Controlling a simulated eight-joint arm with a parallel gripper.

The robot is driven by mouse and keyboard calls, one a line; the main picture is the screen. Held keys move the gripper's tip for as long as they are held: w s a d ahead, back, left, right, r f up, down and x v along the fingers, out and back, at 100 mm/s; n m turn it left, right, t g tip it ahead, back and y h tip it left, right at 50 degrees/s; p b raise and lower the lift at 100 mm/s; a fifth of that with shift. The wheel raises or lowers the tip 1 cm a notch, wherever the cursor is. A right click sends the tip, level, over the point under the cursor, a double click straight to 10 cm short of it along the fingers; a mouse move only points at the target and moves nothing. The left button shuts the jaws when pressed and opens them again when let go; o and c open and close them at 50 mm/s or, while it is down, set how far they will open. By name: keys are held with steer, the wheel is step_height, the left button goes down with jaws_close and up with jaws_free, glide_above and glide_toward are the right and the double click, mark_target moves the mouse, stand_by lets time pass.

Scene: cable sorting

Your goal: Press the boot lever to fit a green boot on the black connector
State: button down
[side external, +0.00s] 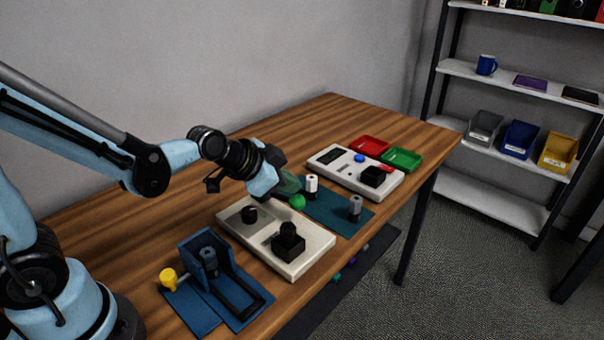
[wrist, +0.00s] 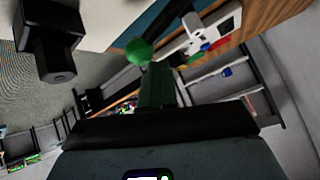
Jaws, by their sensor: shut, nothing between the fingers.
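My gripper (side external: 287,184) is shut and empty, with its greenish fingers pointing down and to the right. A round green knob (side external: 297,201), which looks like the end of the boot lever, sits right at the fingertips. In the wrist view the green knob (wrist: 140,52) is just beyond the shut fingers (wrist: 157,85); I cannot tell whether they touch. A cream board (side external: 240,232) holds a small black knob (side external: 250,214) and a black block with a round top (side external: 289,240). A black part (wrist: 48,40) also shows in the wrist view. I cannot make out the black connector or a green boot for sure.
A blue fixture (side external: 245,303) with a yellow knob (side external: 168,278) stands at the near left. A teal mat (side external: 330,215) carries a white post (side external: 311,184) and a grey post (side external: 355,208). A second pale board (side external: 330,168), a red tray (side external: 369,146) and a green tray (side external: 402,158) lie farther back.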

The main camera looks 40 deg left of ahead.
steer(key=shift+a+r, duration=0.2)
steer(key=shift+r, duration=0.35)
steer(key=shift+a+r, duration=0.15)
steer(key=shift+r, duration=0.35)
steer(key=shift+r, duration=0.1)
steer(key=shift+a+r, duration=0.25)
steer(key=shift+r, duration=0.5)
steer(key=shift+a+r, duration=0.25)
steer(key=shift+r, duration=0.55)
steer(key=shift+a+r, duration=0.25)
steer(key=shift+r, duration=0.5)
steer(key=s+a+f+n+g+y, duration=0.1)
steer(key=s+f+n+g, duration=0.1)
steer(key=s+n, duration=0.4)
steer(key=s+f, duration=0.1)
steer(key=s, duration=0.4)
steer(key=shift+s+a+y, duration=0.2)
steer(key=shift+a+y, duration=0.15)
steer(key=shift+y, duration=0.05)
steer(key=w+d+r+g, duration=0.4)
steer(key=w+d+r, duration=0.1)
steer(key=w+r, duration=0.4)
steer(key=shift+r, duration=0.9)
